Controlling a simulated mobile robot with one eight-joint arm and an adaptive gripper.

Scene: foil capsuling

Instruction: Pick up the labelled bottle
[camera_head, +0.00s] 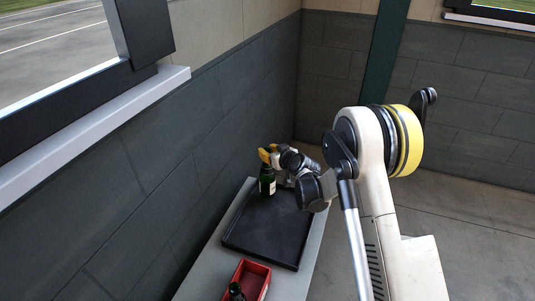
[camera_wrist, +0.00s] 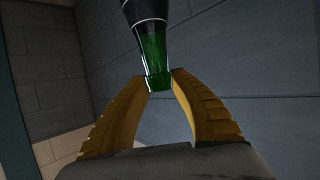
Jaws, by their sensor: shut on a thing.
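The labelled bottle (camera_head: 267,185) is dark green with a pale label and is upright at the far end of the black tray (camera_head: 262,236). In the wrist view its green glass neck (camera_wrist: 155,58) and dark body show at the top. My gripper (camera_head: 268,155) has yellow fingers and is at the top of the bottle. In the wrist view the fingertips of my gripper (camera_wrist: 161,81) are closed on the end of the neck, one on each side. I cannot tell whether the bottle's base touches the tray.
A red box (camera_head: 261,270) with a dark bottle (camera_head: 236,291) in it is at the near end of the grey table (camera_head: 208,272). A dark tiled wall (camera_head: 150,165) runs close along the left. The middle of the black tray is clear.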

